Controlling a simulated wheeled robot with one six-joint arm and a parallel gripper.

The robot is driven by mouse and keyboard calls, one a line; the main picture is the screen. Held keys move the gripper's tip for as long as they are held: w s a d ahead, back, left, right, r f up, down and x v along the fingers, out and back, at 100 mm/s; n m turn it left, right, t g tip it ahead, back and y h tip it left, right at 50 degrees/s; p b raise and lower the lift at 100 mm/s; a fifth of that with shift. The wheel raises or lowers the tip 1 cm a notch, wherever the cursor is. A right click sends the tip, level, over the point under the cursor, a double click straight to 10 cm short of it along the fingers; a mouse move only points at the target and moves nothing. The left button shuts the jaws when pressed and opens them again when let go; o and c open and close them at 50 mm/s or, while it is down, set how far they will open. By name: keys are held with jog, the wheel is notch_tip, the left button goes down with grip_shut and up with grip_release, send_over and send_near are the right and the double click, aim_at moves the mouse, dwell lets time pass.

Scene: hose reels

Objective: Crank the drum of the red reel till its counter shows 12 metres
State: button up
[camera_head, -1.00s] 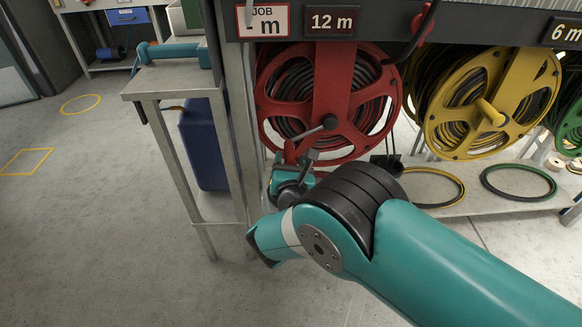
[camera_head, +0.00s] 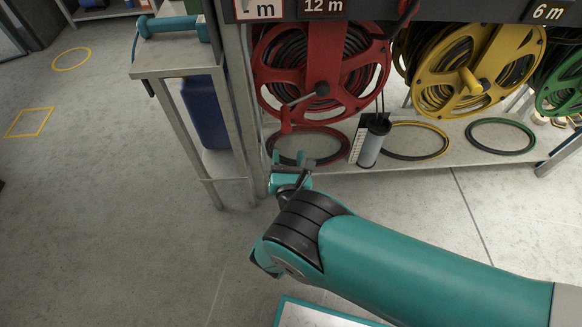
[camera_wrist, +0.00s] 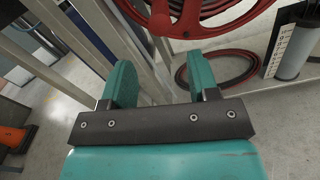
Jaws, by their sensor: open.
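The red reel (camera_head: 370,73) hangs under the dark shelf, wound with dark hose. Its crank (camera_head: 303,98) points down and left from the hub, with a red grip (camera_head: 286,121) at the end. In the wrist view, part of the red reel (camera_wrist: 222,27) shows beyond the fingers. A plate reading 12 m (camera_head: 323,7) is above the reel, cut by the top edge. My gripper (camera_head: 291,160) is open and empty, below the crank grip and apart from it; both teal fingers show in the wrist view (camera_wrist: 162,85). No counter can be clearly made out.
A yellow reel (camera_head: 468,72) stands to the right. Hose rings lie on the low shelf (camera_head: 458,153). A metal side table (camera_head: 170,60) is at left; open floor lies further left.

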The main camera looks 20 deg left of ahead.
jog(key=p+v, duration=0.6)
jog(key=p, duration=0.3)
jog(key=shift+s+d+p, duration=0.25)
jog(key=shift+p, duration=0.1)
